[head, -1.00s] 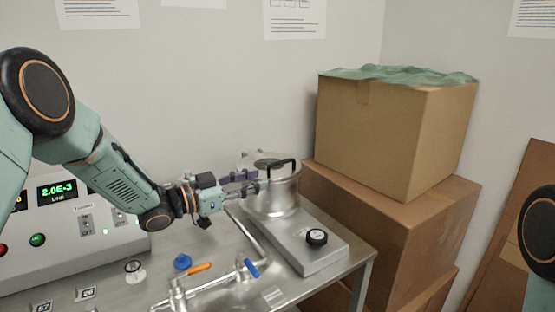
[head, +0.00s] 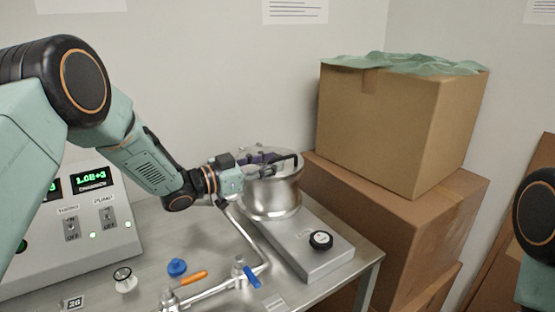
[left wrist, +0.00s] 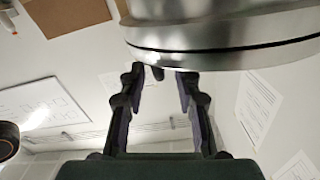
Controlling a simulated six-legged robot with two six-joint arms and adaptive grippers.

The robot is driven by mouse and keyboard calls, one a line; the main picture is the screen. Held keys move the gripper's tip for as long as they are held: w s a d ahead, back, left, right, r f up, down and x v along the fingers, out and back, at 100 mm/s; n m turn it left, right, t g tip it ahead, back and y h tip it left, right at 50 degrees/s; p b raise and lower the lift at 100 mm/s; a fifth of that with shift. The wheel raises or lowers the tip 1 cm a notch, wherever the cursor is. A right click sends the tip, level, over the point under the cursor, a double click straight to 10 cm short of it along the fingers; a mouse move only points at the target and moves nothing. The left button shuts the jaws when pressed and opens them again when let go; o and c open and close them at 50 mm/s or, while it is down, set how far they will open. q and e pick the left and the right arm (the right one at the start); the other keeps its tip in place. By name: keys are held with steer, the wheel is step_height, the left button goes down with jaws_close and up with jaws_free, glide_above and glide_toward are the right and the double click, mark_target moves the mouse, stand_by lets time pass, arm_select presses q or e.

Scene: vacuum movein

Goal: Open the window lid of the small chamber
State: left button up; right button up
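The small chamber (head: 272,198) is a shiny metal cylinder on a grey base. Its round window lid (head: 284,152) lies on top, with a black handle (head: 287,161) across its right part. My left gripper (head: 265,160) reaches in from the left at lid height. Its fingers overlap the lid in the head view, so contact cannot be told. In the left wrist view the two dark fingers (left wrist: 160,80) are spread apart. The chamber's metal rim (left wrist: 222,45) fills the top there. A small dark piece shows between the fingertips. My right gripper is out of view.
A control console (head: 85,225) with green readouts stands at the left. Pipes with an orange valve handle (head: 193,277) and a blue one (head: 252,277) run in front of the chamber. A black knob (head: 321,240) sits on its base. Cardboard boxes (head: 395,130) are stacked at the right.

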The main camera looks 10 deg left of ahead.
arm_select(q)
steer(key=x, duration=0.2)
steer(key=shift+w+d+f, duration=0.15)
steer(key=shift+w+d, duration=0.3)
steer(key=shift+d, duration=0.15)
steer(key=shift+s+a, duration=0.15)
steer(key=shift+a, duration=0.1)
steer(key=shift+c, duration=0.3)
steer(key=shift+d, duration=0.15)
steer(key=c, duration=0.4)
jaws_close()
